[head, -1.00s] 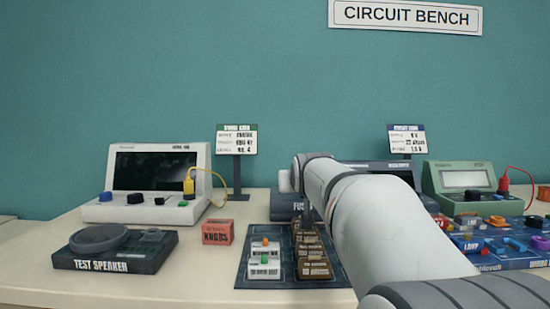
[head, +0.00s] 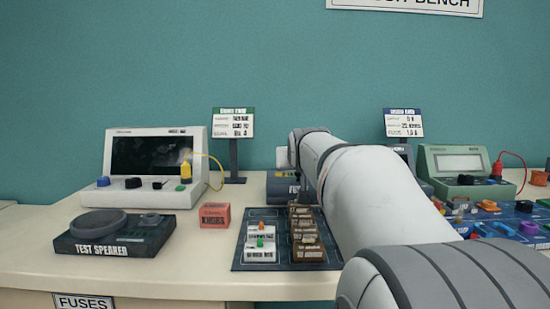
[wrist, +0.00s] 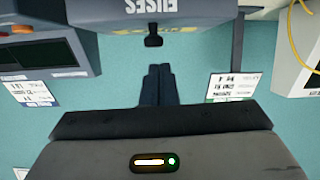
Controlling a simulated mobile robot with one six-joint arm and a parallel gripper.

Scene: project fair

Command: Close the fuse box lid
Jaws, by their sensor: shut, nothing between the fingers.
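The fuse box (head: 283,188) is dark blue-grey and stands at the back of the bench, mostly hidden behind my arm in the head view. In the wrist view, which is upside down, its FUSES face (wrist: 190,12) fills the top, with a yellow marking and a small black knob (wrist: 153,40) at its edge. I cannot tell the lid's angle. My gripper (wrist: 160,70) is shut and empty, its dark fingers pointing towards the knob with a visible gap in the picture. The fingers are hidden in the head view.
A dark mat (head: 243,262) with white and brown blocks lies in front of the box. A red KNOBS box (head: 214,215), test speaker (head: 110,236) and white instrument (head: 150,170) stand left. A green instrument (head: 458,166) and a cluttered board (head: 480,220) are right.

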